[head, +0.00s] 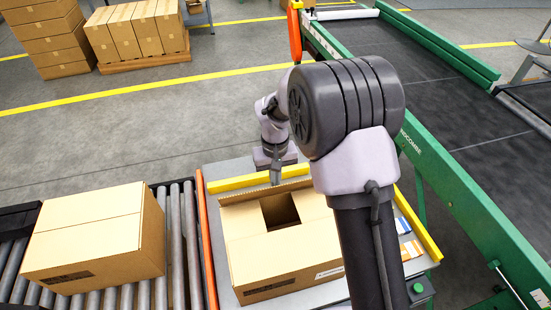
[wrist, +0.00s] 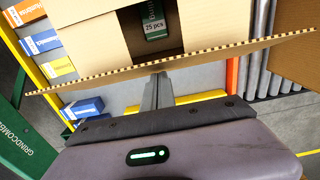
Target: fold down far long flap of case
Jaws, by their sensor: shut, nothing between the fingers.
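The open brown case (head: 255,262) sits on the grey table right of the rollers. Its short side flaps look folded inward, and the near half of its top is covered. A square opening (head: 280,211) shows between them. The far long flap (head: 240,196) stands up along the far edge; its corrugated edge (wrist: 220,55) crosses the wrist view. My gripper (head: 276,178) points down at this flap from the far side, its fingers shut and empty. In the wrist view the fingertips (wrist: 158,76) are at the flap's edge; I cannot tell whether they touch. A dark green "25 pcs" pack (wrist: 154,20) shows inside.
A closed carton (head: 95,240) stands on the rollers (head: 178,230) at left. An orange rail (head: 207,245) and yellow rails (head: 232,183) edge the table. Small coloured boxes (wrist: 40,40) lie beside the case. A green-framed conveyor (head: 470,200) runs along the right.

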